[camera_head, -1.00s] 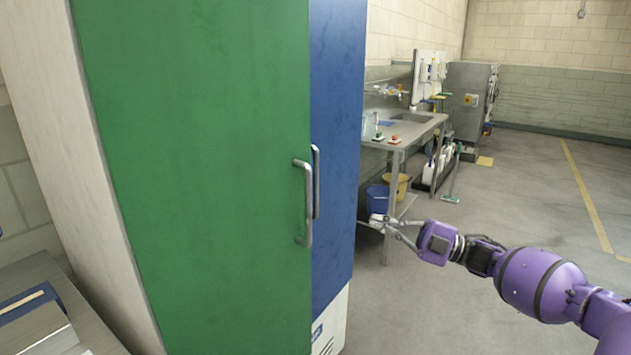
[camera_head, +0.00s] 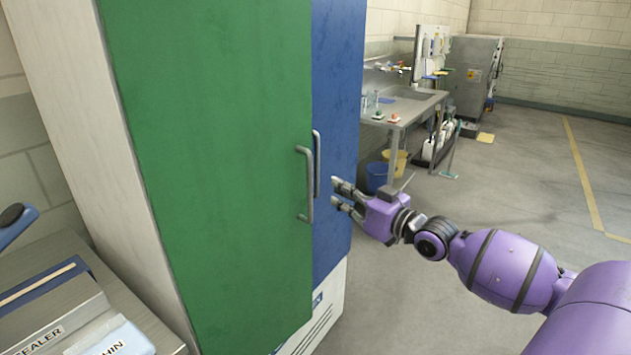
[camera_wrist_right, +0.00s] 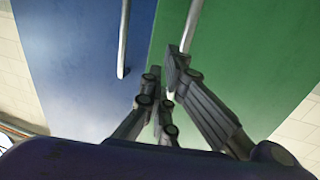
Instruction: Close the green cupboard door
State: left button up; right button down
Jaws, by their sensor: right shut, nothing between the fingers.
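The green cupboard door (camera_head: 215,150) is tall and fills the left middle of the head view, with a silver bar handle (camera_head: 308,185) near its right edge. The blue door (camera_head: 338,90) is beside it, with its own handle (camera_head: 317,165). The green door's lower edge sits lower in the picture than the blue one's; how far it stands out is unclear. My right gripper (camera_head: 336,193) is shut and empty, in front of the blue door, just right of the handles. In the right wrist view, its fingers (camera_wrist_right: 165,90) show near the seam between green (camera_wrist_right: 240,60) and blue (camera_wrist_right: 70,60).
A steel bench (camera_head: 405,108) stands behind on the right, with a blue bucket (camera_head: 376,178) and a yellow bucket (camera_head: 397,162) below. A steel counter (camera_head: 60,255) with a sealer (camera_head: 60,325) is at the lower left. The floor (camera_head: 530,170) at right is open.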

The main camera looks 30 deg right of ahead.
aim_at(297, 169)
pick_arm(q)
jog(key=shift+s, duration=0.1)
pick_arm(e)
jog(key=x, duration=0.8)
jog(key=shift+w, duration=0.4)
jog(key=b+x, duration=0.1)
jog(key=x, duration=0.1)
jog(key=b+x, duration=0.1)
jog(key=x, duration=0.1)
jog(key=b+x, duration=0.1)
jog(key=x, duration=0.2)
jog(key=shift+a+f, duration=0.1)
jog(key=shift+f, duration=0.2)
pick_arm(q)
jog(key=f, duration=0.2)
jog(key=s+f, duration=0.1)
jog(key=shift+s+f, duration=0.15)
jog(key=shift+f, duration=0.2)
pick_arm(e)
jog(key=shift+r, duration=0.65)
pick_arm(q)
jog(key=shift+s+g, duration=0.1)
jog(key=shift+g, duration=0.2)
pick_arm(e)
jog(key=shift+w+r, duration=0.1)
jog(key=shift+r, duration=0.05)
pick_arm(q)
jog(key=shift+r, duration=0.1)
